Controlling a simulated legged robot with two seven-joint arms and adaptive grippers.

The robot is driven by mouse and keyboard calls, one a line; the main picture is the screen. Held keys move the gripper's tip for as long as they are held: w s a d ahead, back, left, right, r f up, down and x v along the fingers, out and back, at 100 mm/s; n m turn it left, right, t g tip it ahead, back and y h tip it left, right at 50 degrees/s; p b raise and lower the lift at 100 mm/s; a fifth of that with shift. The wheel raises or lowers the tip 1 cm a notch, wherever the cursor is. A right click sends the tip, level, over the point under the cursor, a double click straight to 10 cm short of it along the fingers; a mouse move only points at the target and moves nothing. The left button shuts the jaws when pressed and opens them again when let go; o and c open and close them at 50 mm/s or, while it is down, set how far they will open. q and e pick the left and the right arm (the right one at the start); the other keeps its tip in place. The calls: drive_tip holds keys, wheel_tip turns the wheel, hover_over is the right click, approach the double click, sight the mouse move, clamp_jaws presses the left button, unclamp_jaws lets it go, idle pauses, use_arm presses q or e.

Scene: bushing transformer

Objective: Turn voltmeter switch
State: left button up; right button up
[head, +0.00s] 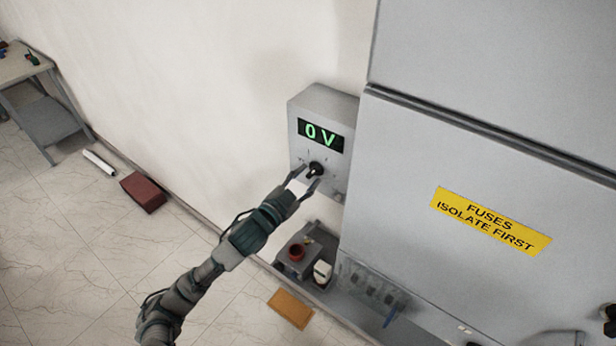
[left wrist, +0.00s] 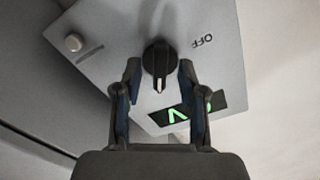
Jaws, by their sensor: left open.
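The voltmeter (head: 325,115) is a grey box on the wall beside the cabinet, with a green "0 V" display (head: 321,134). Its black rotary switch (head: 316,169) sits below the display. In the left wrist view the switch (left wrist: 158,60) has a white pointer mark, and "OFF" is printed near it. My left gripper (head: 305,182) is open at the switch. In the left wrist view its fingers (left wrist: 158,80) stand on either side of the switch's lower part; I cannot tell whether they touch it. My right gripper is not in view.
A large grey cabinet (head: 410,180) with a yellow "FUSES ISOLATE FIRST" label (head: 490,220) stands right of the voltmeter. A round button (left wrist: 73,42) sits on the voltmeter panel. A red box (head: 143,192) lies on the floor.

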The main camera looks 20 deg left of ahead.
use_arm(q)
drive_tip(key=v, duration=0.6)
drive_tip(key=shift+s+a, duration=0.2)
drive_tip(key=shift+d+f, duration=0.1)
drive_tip(key=shift+f, duration=0.05)
